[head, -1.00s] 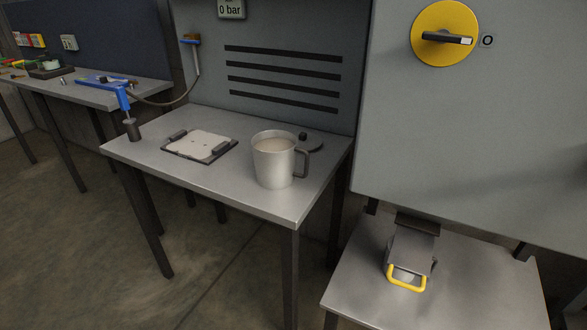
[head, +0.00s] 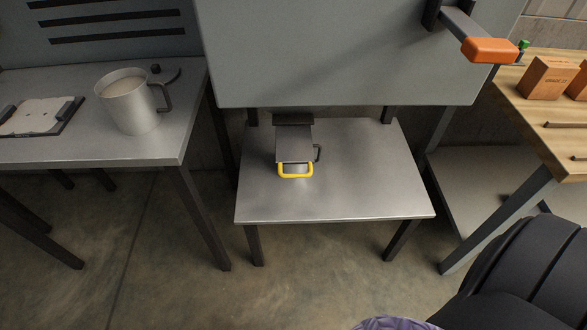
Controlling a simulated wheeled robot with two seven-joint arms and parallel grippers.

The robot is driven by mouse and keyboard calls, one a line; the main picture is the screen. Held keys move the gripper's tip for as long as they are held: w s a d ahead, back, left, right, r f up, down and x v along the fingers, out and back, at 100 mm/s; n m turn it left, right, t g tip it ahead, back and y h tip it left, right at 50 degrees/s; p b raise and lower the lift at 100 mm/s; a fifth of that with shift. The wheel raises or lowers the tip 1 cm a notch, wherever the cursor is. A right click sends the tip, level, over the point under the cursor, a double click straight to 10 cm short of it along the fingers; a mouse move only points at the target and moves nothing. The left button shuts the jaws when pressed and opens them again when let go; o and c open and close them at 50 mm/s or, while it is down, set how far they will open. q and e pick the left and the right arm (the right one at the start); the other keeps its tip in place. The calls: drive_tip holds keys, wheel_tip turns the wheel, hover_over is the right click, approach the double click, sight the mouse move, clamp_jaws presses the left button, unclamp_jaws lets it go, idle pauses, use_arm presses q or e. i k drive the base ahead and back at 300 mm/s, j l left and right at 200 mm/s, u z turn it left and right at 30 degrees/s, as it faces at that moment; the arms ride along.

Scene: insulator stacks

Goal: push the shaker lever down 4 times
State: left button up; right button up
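A lever with a dark grey arm and an orange handle (head: 490,50) sticks out from the right side of the large grey cabinet (head: 330,60) at the upper right. It is the only large lever in view, and I take it to be the shaker lever. Its arm slopes down to the right from a dark bracket. Neither of my grippers is in view. A black rounded form at the lower right looks like part of my own arm, well below the lever.
A low metal table (head: 350,195) under the cabinet holds a grey device with a yellow handle (head: 295,171). A mug (head: 128,105) stands on the left table (head: 150,152). A wooden bench (head: 535,125) with orange-brown blocks (head: 548,78) is at right. Floor between the tables is clear.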

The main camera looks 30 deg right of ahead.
sight(478, 46)
drive_tip(key=z, duration=1.95)
